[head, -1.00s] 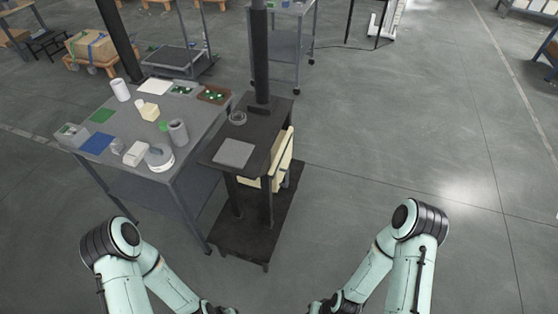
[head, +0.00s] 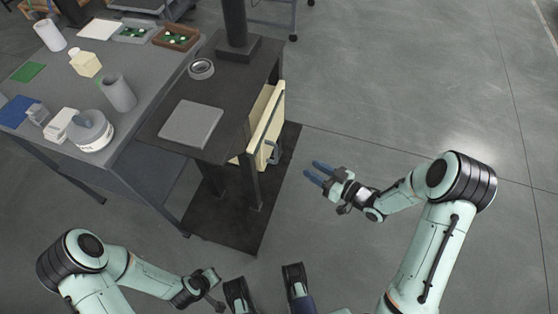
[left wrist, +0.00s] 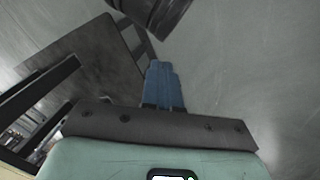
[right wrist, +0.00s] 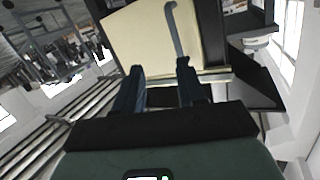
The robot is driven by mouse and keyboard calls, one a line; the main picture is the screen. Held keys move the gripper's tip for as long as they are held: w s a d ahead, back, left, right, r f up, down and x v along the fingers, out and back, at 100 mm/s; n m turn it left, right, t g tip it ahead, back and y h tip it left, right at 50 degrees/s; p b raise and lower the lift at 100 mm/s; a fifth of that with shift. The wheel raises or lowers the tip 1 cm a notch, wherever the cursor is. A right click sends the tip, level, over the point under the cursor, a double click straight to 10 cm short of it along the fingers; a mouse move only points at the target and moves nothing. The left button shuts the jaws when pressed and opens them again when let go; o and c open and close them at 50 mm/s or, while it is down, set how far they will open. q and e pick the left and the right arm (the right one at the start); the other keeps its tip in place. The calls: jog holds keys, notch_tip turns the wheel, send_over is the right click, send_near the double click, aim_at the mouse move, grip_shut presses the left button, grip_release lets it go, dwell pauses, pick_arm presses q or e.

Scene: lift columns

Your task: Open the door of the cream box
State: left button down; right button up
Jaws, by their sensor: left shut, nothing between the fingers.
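The cream box (head: 242,159) sits under the top of a dark cart, mostly hidden by the top and a post. Its flat cream door (head: 267,120) faces right, with a grey handle (head: 274,152) low near its front edge. I cannot tell whether the door is slightly ajar. My right gripper (head: 313,172) is open and empty, to the right of the handle and apart from it. In the right wrist view, the door (right wrist: 150,40) and its hooked handle (right wrist: 174,30) stand beyond the parted fingers. My left gripper (left wrist: 160,68) is shut and empty, low over the floor.
The cart top (head: 225,95) carries a grey pad (head: 191,124), a round dish (head: 201,69) and a dark column (head: 235,25). A grey table (head: 135,65) with several small items adjoins it on the left. The cart's dark base (head: 222,225) spreads below. Floor to the right is clear.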

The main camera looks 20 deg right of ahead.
pick_arm(q)
notch_tip(320, 180, down, 9)
jog(key=s+a+g+b, duration=0.1)
jog(key=s+a+b, duration=0.1)
jog(key=b, duration=0.3)
jog(key=shift+y, duration=0.3)
pick_arm(e)
jog(key=w+a+r+n+y, duration=0.1)
jog(key=w+a+n+y, duration=0.2)
jog(key=w+a, duration=0.5)
jog(key=shift+w+a+r+n+g+y, duration=0.2)
jog(key=shift+w+a+n+g+y, duration=0.1)
jog(key=shift+w+a+n+y, duration=0.15)
pick_arm(q)
jog(key=shift+w, duration=0.1)
pick_arm(e)
jog(key=shift+s, duration=0.1)
grip_shut()
